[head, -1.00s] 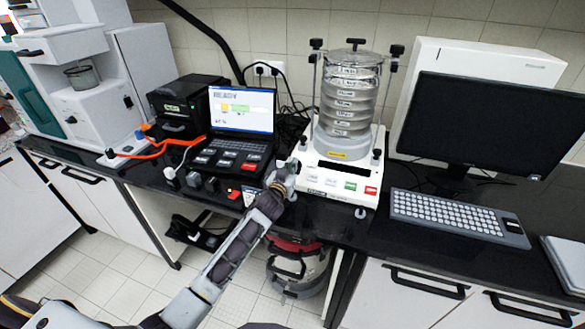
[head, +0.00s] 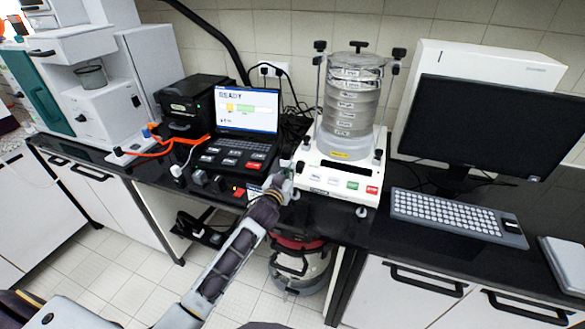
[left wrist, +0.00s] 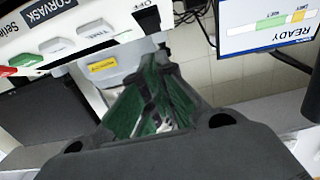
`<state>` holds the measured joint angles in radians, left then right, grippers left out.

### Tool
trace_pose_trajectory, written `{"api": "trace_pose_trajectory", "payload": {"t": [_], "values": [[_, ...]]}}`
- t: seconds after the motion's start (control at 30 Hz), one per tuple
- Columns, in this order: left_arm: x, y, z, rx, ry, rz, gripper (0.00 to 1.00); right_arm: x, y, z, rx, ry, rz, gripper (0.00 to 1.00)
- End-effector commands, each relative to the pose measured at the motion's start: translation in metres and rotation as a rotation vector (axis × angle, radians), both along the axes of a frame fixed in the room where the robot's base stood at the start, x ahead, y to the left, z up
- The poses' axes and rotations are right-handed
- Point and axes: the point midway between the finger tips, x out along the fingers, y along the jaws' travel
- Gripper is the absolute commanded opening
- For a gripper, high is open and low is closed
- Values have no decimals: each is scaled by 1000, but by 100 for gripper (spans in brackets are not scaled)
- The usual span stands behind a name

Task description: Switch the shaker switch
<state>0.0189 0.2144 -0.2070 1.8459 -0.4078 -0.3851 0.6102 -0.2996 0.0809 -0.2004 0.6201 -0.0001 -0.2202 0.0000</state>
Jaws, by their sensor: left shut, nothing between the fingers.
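The sieve shaker (head: 312,173) is a white unit with a stack of clear sieves (head: 352,105) on top. Its front panel has grey, green and red buttons. In the left wrist view the panel (left wrist: 62,22) appears upside down, with an "OFF" label (left wrist: 147,13) near its end. My left gripper (head: 288,167) is shut and empty at the left front side of the shaker. In the left wrist view its closed fingertips (left wrist: 157,58) are close to that labelled end; I cannot tell whether they touch it.
A laptop (head: 246,112) stands left of the shaker, reading "READY" in the left wrist view (left wrist: 270,28). A monitor (head: 492,125) and keyboard (head: 457,217) are on the right. Cables lie behind the laptop. A round canister (head: 298,270) sits below the bench.

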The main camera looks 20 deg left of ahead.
Motion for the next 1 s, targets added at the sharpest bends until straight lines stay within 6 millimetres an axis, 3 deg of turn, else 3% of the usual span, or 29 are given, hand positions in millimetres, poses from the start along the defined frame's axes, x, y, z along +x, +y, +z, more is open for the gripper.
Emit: {"api": "trace_pose_trajectory", "payload": {"t": [0.5, 1.0], "values": [[-43, 1, -6, -1, 1, 0, 0, 0, 0, -9, 0, 0, 0, 0], [-51, 2, -5, 0, 0, 0, 0, 0, 0, -9, 0, 0, -1, 0]]}}
